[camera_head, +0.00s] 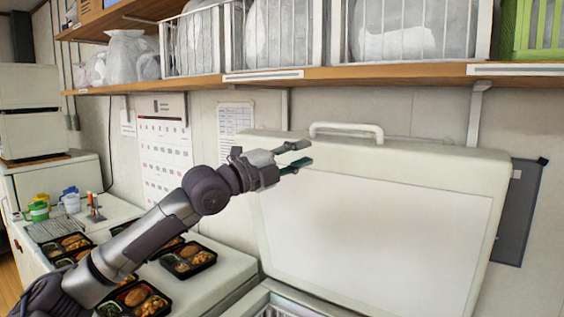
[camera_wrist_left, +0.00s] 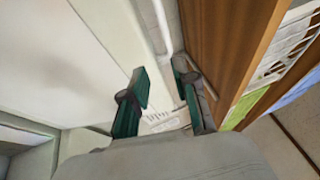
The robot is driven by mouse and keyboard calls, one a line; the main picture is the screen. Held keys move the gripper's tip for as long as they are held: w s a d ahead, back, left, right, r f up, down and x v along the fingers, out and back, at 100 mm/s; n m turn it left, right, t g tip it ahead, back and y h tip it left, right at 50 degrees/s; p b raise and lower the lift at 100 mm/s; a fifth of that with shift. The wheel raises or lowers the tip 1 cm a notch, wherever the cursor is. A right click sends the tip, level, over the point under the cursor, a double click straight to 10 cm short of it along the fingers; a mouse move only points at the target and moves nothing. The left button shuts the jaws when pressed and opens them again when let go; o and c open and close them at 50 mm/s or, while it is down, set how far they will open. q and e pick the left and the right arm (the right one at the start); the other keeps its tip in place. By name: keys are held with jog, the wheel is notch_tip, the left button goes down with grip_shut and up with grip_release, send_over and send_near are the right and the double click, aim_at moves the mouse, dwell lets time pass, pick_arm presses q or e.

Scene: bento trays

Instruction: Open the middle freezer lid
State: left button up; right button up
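The white freezer lid (camera_head: 370,240) stands raised, leaning back close to the wall. Its inner panel faces me, and its white bar handle (camera_head: 345,128) is on the top edge. Below it the freezer's open rim (camera_head: 290,303) shows at the bottom of the head view. My left gripper (camera_head: 304,154) is open and empty near the lid's upper left part, left of and below the handle. In the left wrist view the open fingers (camera_wrist_left: 161,78) have a gap between them, with the pale lid (camera_wrist_left: 65,60) to their left. My right gripper is not in view.
A wooden shelf (camera_head: 390,76) with white wire baskets runs above the lid. Another white freezer top (camera_head: 215,258) at left carries several black bento trays (camera_head: 188,257). A calendar (camera_head: 166,150) hangs behind my left arm. A grey panel (camera_head: 519,215) hangs at right.

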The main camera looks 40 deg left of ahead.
pick_arm(q)
jog(key=shift+v, duration=2.7)
jog(key=shift+d, duration=0.15)
